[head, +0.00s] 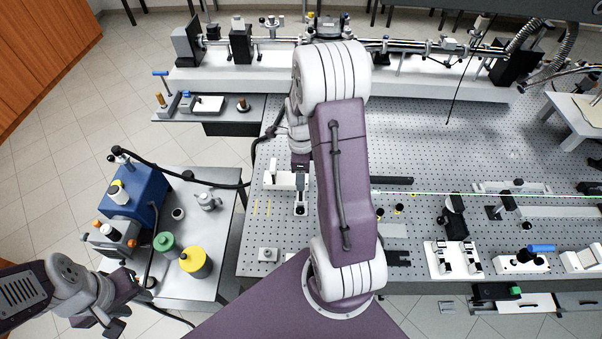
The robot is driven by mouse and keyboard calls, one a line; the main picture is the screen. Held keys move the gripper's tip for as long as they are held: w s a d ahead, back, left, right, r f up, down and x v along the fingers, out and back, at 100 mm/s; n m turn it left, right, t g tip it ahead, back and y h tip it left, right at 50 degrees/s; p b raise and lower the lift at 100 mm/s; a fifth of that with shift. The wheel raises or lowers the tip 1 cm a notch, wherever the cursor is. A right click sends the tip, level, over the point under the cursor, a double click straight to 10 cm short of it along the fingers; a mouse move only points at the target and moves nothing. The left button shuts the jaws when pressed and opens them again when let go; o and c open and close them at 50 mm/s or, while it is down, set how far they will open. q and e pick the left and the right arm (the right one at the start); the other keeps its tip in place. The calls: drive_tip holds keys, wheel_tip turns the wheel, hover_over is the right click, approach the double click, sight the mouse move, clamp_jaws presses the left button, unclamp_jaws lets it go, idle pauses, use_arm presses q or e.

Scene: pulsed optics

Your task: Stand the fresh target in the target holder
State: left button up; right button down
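My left gripper (99,323) is at the lower left, beside the grey side table. Its two dark fingertips look apart, with nothing visible between them. My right arm rises through the middle of the head view and bends back down over the perforated table. My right gripper (300,200) shows only in part near that table's left side, by a white block-like fixture (283,179). Whether its fingers hold anything is too small to tell. I cannot make out for certain which piece is the target holder or the fresh target; part of the table is hidden behind my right arm.
The perforated table (420,135) carries white mounts (440,262) and a blue-handled piece (541,248) at right. A long beamline crosses the back.

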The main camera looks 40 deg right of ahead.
drive_tip(key=shift+f+b, duration=0.55)
drive_tip(key=shift+f, duration=0.25)
drive_tip(key=shift+f+b, duration=0.45)
drive_tip(key=shift+f, duration=0.2)
drive_tip(key=shift+f, duration=0.2)
drive_tip(key=shift+c, duration=2.1)
unclamp_jaws()
wheel_tip(320, 180, up, 9)
drive_tip(key=shift+r+b, duration=0.1)
drive_tip(key=shift+b, duration=0.8)
drive_tip(key=shift+r+p, duration=0.35)
drive_tip(key=shift+p, duration=0.1)
wheel_tip(320, 180, up, 4)
drive_tip(key=p, duration=0.3)
drive_tip(key=shift+f, duration=0.4)
